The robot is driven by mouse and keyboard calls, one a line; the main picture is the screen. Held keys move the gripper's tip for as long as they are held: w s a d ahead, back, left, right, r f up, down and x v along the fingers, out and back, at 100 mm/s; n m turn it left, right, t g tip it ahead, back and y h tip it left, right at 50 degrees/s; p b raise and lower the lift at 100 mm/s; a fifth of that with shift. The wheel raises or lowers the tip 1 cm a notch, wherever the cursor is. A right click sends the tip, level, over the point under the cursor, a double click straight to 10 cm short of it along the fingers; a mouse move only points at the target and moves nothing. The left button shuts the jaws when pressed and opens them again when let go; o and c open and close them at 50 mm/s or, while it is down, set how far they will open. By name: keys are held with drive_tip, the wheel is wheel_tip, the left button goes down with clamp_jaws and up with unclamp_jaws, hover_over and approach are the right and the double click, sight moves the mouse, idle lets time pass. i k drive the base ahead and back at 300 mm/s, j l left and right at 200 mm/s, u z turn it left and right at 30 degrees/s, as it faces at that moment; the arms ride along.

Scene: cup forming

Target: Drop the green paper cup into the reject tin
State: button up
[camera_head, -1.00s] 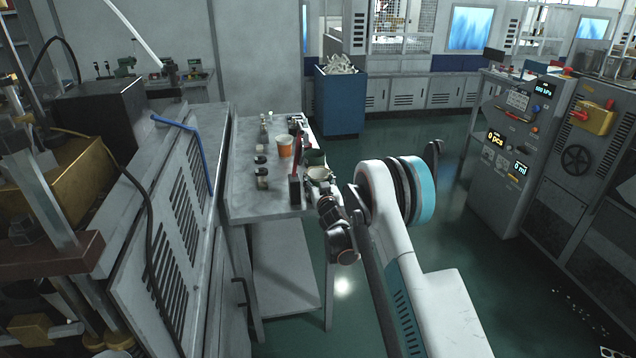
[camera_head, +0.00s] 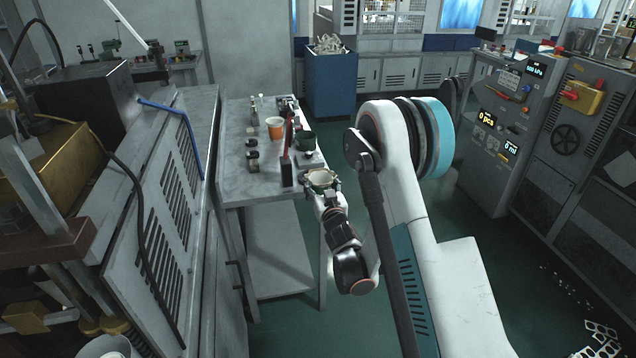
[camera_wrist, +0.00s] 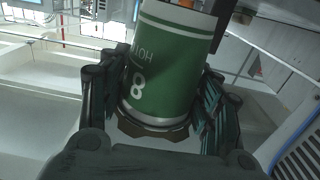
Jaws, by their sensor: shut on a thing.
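The green paper cup (camera_wrist: 170,65) is between my gripper's fingers in the wrist view, with white lettering and an 8 on its side. My gripper (camera_wrist: 160,110) is shut on it. In the head view, the held cup (camera_head: 320,178) shows a pale round mouth, and my gripper (camera_head: 322,187) is at the near right corner of the grey table. A dark green round container (camera_head: 305,141) stands on the table just beyond the gripper, apart from it. I cannot tell whether it is the reject tin; no label is readable.
An orange cup (camera_head: 274,130) and small dark-topped jars (camera_head: 252,158) stand on the table (camera_head: 235,185). A tall red and black item (camera_head: 287,165) stands left of my gripper. A blue bin (camera_head: 330,85) full of pale scraps is behind.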

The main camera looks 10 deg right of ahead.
sight(303, 146)
drive_tip(key=i+z, duration=0.25)
drive_tip(key=i, duration=0.15)
drive_tip(key=i+z, duration=0.3)
drive_tip(key=i, duration=0.15)
